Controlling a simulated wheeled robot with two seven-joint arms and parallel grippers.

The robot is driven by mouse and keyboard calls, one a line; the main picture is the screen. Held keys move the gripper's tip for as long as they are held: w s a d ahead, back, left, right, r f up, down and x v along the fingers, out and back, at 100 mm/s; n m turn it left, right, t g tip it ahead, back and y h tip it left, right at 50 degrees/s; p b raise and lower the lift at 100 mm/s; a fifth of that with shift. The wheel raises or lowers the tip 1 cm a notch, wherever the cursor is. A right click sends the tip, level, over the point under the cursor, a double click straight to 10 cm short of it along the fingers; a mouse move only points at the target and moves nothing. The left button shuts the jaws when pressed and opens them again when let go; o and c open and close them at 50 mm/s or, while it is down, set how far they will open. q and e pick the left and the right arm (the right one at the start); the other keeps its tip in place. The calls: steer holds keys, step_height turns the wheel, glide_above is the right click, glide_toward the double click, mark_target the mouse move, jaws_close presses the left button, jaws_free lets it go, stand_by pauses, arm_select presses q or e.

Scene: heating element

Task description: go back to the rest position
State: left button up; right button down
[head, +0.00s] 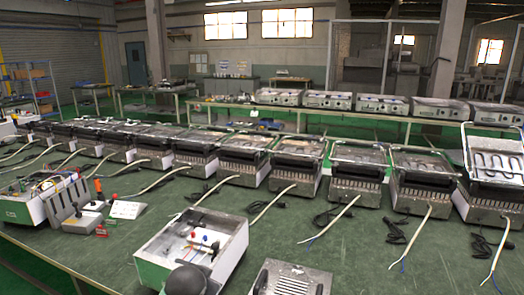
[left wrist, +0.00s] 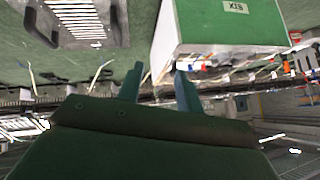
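My left gripper (left wrist: 159,72) shows in the left wrist view with its two fingers apart and nothing between them. A white box with a green end (left wrist: 215,27) lies beyond the fingertips in that view. In the head view a white-and-green open box (head: 155,240) with connectors inside stands at the front of the green table (head: 330,245). A dark rounded part at the bottom edge overlaps this box; I cannot tell whether it is part of my arm. My right gripper is not in view.
A row of grill-like heating units (head: 297,165) with loose cables crosses the table. A metal slotted plate (head: 292,280) is at the front edge. Another box with wires (head: 42,195) and a control block (head: 75,208) stand at left.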

arm_select(q)
steer(key=s+f+n+g, duration=0.1)
steer(key=s+f+g, duration=0.1)
steer(key=s+f, duration=0.7)
steer(key=s+f+n+g, duration=0.1)
steer(key=s+f+g, duration=0.2)
steer(key=s+f, duration=0.6)
steer(key=s+f+n+g, duration=0.1)
steer(key=s+f, duration=0.8)
steer(key=s, duration=0.9)
steer(key=shift+s+d+g+h, duration=0.25)
steer(key=shift+g+h, duration=0.15)
steer(key=shift+g, duration=0.3)
steer(key=shift+w, duration=0.1)
